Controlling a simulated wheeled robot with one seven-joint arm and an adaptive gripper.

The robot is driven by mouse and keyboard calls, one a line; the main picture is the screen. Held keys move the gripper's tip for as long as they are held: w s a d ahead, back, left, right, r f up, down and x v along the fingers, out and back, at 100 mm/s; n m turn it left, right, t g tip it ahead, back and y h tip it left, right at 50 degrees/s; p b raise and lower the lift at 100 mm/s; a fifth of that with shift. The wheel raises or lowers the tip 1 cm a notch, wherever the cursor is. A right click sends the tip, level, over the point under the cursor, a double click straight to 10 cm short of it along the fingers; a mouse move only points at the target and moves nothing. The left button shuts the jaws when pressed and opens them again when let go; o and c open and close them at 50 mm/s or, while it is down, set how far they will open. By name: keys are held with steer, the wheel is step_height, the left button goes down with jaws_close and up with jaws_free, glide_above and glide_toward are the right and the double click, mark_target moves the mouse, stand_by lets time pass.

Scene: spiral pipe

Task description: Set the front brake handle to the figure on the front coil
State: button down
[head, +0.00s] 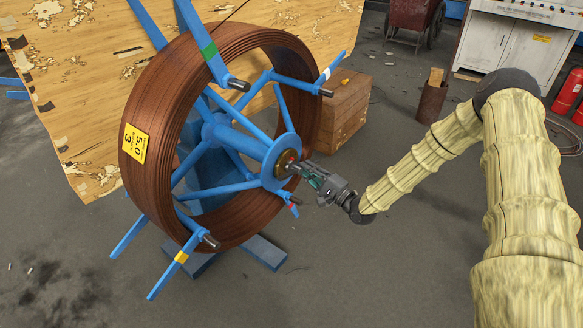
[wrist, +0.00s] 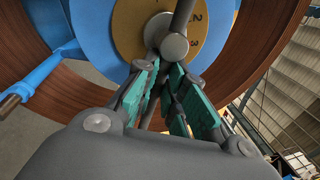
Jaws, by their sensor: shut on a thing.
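The front coil (head: 165,120) is a thick ring of brown wire on a blue spoked reel. Its yellow label (head: 134,144) is tilted and seems to read "5.0" with a "3". A round brass dial (wrist: 130,30) sits at the reel hub; figures 2 and 3 show on its right side in the wrist view. A grey brake handle (wrist: 174,47) with a round knob lies across the dial, its bar running up out of the wrist view. My gripper (head: 299,166) is at the hub, its teal-padded fingers (wrist: 164,72) shut on the handle. The fingers hide the dial's lower part.
Blue spokes with dark tips stick out around the hub, one with a red band (head: 293,207) just below my gripper. A wooden crate (head: 345,110) stands behind the reel. A white cabinet (head: 510,45) is at the back right. The floor at lower middle is clear.

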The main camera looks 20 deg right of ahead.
steer(key=shift+s+a+f, duration=0.15)
steer(key=shift+s+f, duration=0.15)
steer(key=shift+f, duration=0.05)
steer(key=c, duration=1.5)
jaws_free()
steer(key=shift+r, duration=0.2)
steer(key=shift+w, duration=0.1)
steer(key=v, duration=1.2)
